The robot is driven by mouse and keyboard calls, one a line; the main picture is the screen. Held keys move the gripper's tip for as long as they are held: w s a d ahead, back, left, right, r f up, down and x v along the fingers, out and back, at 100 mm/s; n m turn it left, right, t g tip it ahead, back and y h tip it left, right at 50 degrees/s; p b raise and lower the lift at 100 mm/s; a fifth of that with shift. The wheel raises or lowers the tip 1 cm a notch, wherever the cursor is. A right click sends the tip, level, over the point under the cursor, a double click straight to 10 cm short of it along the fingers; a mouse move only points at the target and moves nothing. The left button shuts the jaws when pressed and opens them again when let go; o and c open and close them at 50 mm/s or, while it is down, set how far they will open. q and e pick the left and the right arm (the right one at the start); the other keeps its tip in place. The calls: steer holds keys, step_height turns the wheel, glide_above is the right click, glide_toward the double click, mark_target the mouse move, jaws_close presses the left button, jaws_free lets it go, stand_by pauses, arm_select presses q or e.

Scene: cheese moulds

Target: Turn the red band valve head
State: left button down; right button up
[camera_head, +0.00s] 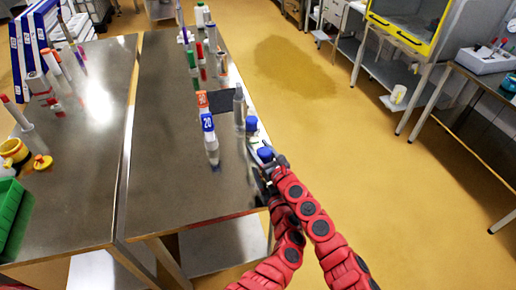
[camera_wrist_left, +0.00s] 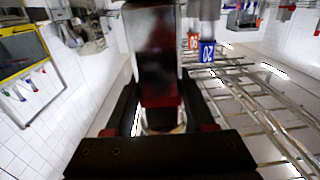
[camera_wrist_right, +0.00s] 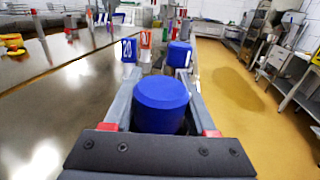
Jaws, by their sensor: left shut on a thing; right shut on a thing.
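My right gripper (camera_head: 272,162) is at the near right edge of the table, shut around a blue-capped piece (camera_head: 265,153). In the right wrist view the blue cap (camera_wrist_right: 160,104) sits between both fingers. In the left wrist view my left gripper (camera_wrist_left: 158,115) is shut on a dark, reddish cylinder (camera_wrist_left: 158,60); I cannot tell whether it is the red band valve head. The left gripper cannot be made out in the head view. Small red-marked pieces (camera_head: 221,62) stand at the far end of the table; no red band is clear on any.
A second blue cap (camera_head: 251,123) and a grey cylinder (camera_head: 239,105) stand just beyond the right gripper. Tags, blue "20" (camera_head: 208,123) and orange (camera_head: 202,99), are beside them. The metal table (camera_head: 160,170) is bare at left. A green bin (camera_head: 10,215) is far left.

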mark_target(268, 159)
steer(key=shift+w+d+m+t+h, duration=0.1)
steer(key=shift+d+m+t+h, duration=0.1)
steer(key=shift+m+t+h, duration=0.25)
steer(key=shift+r, duration=0.15)
steer(key=o, duration=1.4)
steer(key=shift+a, duration=0.1)
steer(key=shift+s+d, duration=0.3)
steer(key=shift+s, duration=0.35)
steer(key=v, duration=0.9)
steer(key=shift+s+d, duration=0.15)
steer(key=shift+d, duration=0.05)
steer(key=shift+s+d, duration=0.15)
steer(key=shift+s, duration=0.45)
